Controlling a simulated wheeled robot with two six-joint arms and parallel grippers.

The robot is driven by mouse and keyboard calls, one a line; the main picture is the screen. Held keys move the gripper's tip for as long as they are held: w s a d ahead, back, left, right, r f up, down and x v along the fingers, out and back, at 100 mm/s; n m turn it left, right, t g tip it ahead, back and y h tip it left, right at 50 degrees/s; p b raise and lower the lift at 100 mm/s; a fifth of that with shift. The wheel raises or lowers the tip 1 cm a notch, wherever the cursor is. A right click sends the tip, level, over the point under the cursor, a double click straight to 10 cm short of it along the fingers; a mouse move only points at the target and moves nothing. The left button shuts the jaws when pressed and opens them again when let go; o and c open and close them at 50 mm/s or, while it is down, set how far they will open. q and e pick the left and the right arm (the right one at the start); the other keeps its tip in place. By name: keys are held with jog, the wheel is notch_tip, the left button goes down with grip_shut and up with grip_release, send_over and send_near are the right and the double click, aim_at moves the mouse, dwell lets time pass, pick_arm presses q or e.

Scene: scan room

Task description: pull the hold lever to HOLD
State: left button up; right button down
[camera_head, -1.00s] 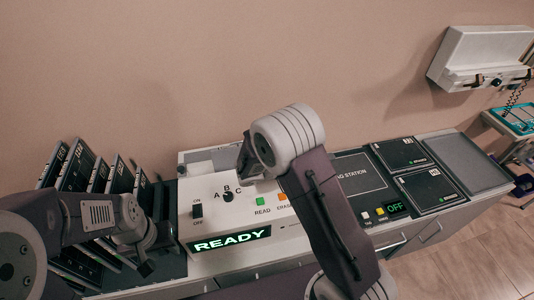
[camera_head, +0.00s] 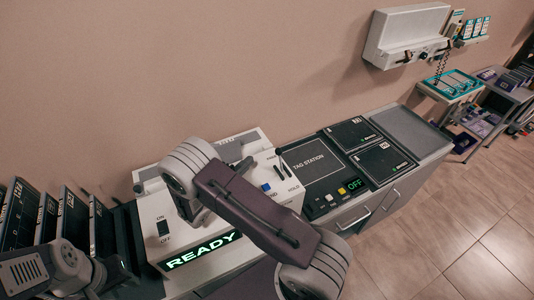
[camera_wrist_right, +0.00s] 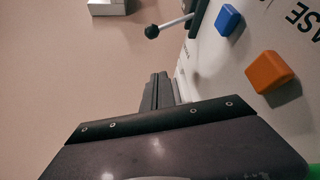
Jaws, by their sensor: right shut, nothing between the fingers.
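The hold lever is a thin silver rod with a black ball knob (camera_head: 279,152), rising from the right part of the white reader console (camera_head: 152,206), near the word HOLD. In the right wrist view its knob (camera_wrist_right: 152,31) and rod show at the top, beyond the fingers. My right gripper (camera_wrist_right: 160,80) is shut and empty, apart from the lever and pointing toward the console's edge. My right arm covers the console's middle in the head view and hides much of this gripper. My left gripper (camera_head: 112,272) is at the lower left; its fingers are too unclear to read.
The screen (camera_head: 202,250) reads READY. A blue button (camera_wrist_right: 228,20) and an orange button (camera_wrist_right: 269,72) sit near the lever. Dark cassettes (camera_head: 72,218) stand in a rack at left. The tag station (camera_head: 312,163) is at right, reading OFF. A wall unit (camera_head: 405,35) hangs behind.

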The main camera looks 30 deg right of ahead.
aim_at(280, 160)
jog(key=p+x, duration=0.1)
jog(key=x, duration=0.5)
jog(key=shift+r, duration=0.1)
jog(key=s+d+p, duration=0.2)
jog(key=shift+s+r, duration=0.3)
jog(key=shift+r, duration=0.1)
jog(key=shift+s+d, duration=0.15)
jog(key=shift+s, duration=0.15)
jog(key=shift+f, duration=0.1)
jog(key=shift+w, duration=0.1)
